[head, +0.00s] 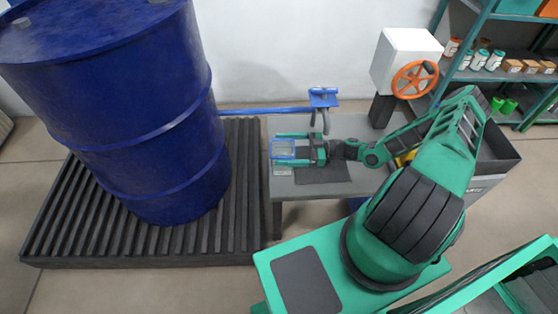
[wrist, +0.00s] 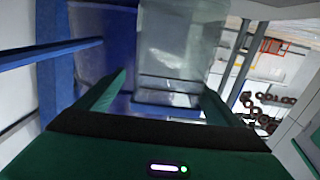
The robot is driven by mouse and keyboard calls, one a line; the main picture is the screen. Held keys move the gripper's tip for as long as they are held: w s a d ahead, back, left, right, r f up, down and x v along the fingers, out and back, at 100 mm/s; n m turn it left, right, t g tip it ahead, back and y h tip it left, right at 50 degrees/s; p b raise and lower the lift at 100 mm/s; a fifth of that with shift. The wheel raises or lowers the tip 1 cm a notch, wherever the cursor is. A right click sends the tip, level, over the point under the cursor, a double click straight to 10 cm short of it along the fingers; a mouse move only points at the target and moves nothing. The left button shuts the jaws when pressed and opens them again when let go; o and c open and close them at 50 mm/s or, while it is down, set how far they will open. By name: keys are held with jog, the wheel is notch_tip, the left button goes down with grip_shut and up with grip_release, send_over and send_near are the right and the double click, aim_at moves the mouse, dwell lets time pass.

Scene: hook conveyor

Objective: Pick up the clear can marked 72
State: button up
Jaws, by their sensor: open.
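A clear, see-through can (head: 283,149) stands at the left end of the grey table, with bluish edges in the head view. It also shows in the wrist view (wrist: 178,45), in the upper middle, beyond and between the fingers. I cannot read a number on it. My gripper (head: 287,148) is open, with its two green fingers pointing left, one on each side of the can in the head view. In the wrist view the green fingers (wrist: 163,88) stand apart. I cannot tell whether either finger touches the can.
The grey table (head: 298,189) carries a dark mat (head: 335,188). A blue rail (head: 262,111) with a hook (head: 321,118) runs behind. A large blue drum (head: 140,120) stands left on a dark slatted pallet (head: 240,205). A white box with an orange handwheel (head: 414,80) and shelves are behind right.

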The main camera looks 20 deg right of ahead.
jog(key=shift+s+x, duration=0.1)
jog(key=shift+x, duration=1.1)
jog(key=shift+s+x, duration=0.15)
jog(key=shift+x, duration=1)
jog(key=shift+a+r, duration=0.1)
jog(key=shift+r, duration=0.05)
jog(key=c, duration=1.5)
jog(key=shift+r, duration=0.1)
jog(key=shift+c, duration=0.2)
